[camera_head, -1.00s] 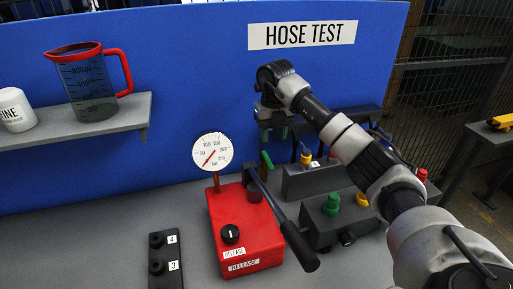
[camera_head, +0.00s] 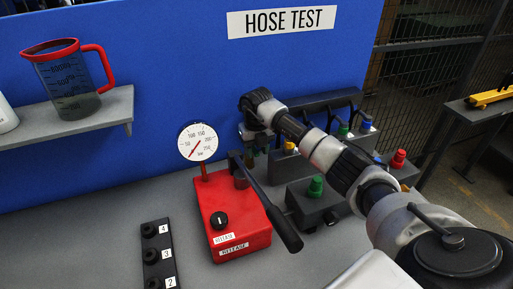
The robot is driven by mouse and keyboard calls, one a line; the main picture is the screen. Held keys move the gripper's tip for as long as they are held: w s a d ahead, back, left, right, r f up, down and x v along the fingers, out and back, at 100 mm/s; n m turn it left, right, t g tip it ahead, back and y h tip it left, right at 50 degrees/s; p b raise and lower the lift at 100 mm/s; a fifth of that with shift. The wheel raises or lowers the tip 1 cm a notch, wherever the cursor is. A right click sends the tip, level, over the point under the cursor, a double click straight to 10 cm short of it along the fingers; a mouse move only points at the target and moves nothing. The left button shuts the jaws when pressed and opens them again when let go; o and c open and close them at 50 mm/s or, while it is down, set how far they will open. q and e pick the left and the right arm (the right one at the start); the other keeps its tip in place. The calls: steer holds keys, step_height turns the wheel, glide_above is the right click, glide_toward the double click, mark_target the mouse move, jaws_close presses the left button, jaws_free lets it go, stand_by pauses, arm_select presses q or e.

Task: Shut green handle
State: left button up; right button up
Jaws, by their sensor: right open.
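A small green handle (camera_head: 253,151) shows behind the red pump, by the foot of the blue panel. It is mostly hidden by my right gripper and the pump lever. My right gripper (camera_head: 249,139) points down in front of the blue panel, right at the green handle in the picture; I cannot tell whether it touches it. It is open, and I see nothing held in it. My left gripper is not in view.
A red pump (camera_head: 228,218) with a gauge (camera_head: 197,142) and a black lever (camera_head: 270,205) stands in front. A grey block with a green knob (camera_head: 315,187) is at its right. A numbered black strip (camera_head: 157,254) lies left. A shelf (camera_head: 118,108) holds a jug (camera_head: 66,80).

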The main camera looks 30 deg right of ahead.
jaws_close()
steer(key=shift+w+a+m, duration=0.1)
steer(key=shift+m, duration=0.2)
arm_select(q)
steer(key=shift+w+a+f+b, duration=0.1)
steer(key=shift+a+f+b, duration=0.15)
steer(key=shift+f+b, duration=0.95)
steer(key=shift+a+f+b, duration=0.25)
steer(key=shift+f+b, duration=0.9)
arm_select(e)
steer(key=w+a+m, duration=0.5)
steer(key=w+m, duration=0.3)
steer(key=m, duration=0.9)
steer(key=shift+w, duration=0.4)
steer(key=shift+a+m, duration=0.1)
steer(key=shift+m, duration=0.2)
steer(key=shift+w+r, duration=0.1)
